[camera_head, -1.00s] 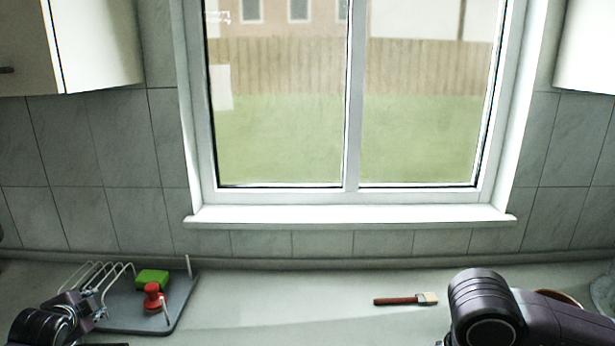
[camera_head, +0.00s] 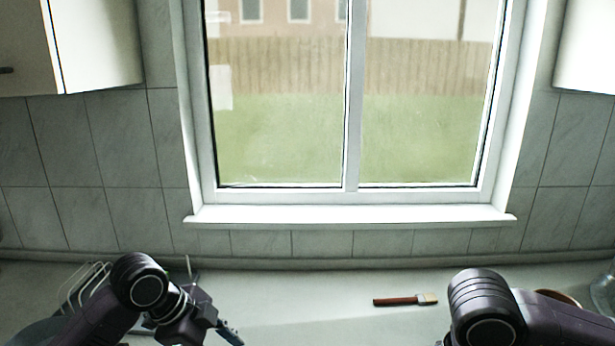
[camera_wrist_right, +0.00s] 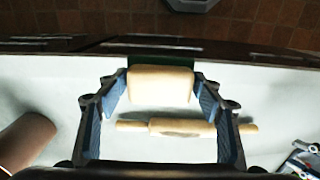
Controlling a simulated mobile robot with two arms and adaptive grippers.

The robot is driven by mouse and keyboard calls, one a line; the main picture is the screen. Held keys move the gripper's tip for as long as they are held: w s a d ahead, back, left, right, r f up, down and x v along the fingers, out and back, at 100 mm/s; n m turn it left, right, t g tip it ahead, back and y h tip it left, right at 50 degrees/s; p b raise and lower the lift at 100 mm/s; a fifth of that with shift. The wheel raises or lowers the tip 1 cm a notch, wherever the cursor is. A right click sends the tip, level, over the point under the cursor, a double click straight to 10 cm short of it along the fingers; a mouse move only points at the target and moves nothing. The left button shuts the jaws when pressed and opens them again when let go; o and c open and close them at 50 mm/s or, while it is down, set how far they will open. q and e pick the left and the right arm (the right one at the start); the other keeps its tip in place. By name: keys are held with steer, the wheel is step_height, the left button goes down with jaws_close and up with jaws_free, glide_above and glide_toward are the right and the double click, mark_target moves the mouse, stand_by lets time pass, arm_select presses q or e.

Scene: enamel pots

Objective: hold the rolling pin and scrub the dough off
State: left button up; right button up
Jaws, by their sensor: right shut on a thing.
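In the right wrist view the rolling pin (camera_wrist_right: 182,127), pale wood with thin end handles, lies on the counter, a dark patch on its lower side. My right gripper (camera_wrist_right: 160,88) is shut on a cream block (camera_wrist_right: 160,85) with a dark green side, beyond the pin in that view. What the block is, I cannot tell for sure. In the head view the right gripper is below the frame. My left gripper (camera_head: 228,332) hangs low at the lower left, in front of the rack; its opening is unclear. Dough is not clearly distinguishable.
A brush with a brown handle (camera_head: 400,300) lies on the counter. The wire rack (camera_head: 88,284) is partly hidden by my left arm. A glass item (camera_head: 604,290) stands at the right edge. A brown object (camera_wrist_right: 24,142) is at the wrist view's left.

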arm_select(q)
steer(key=x, duration=0.8)
steer(key=s+x, duration=0.1)
steer(key=x, duration=0.3)
steer(key=shift+d, duration=0.25)
jaws_close()
stand_by(0.4)
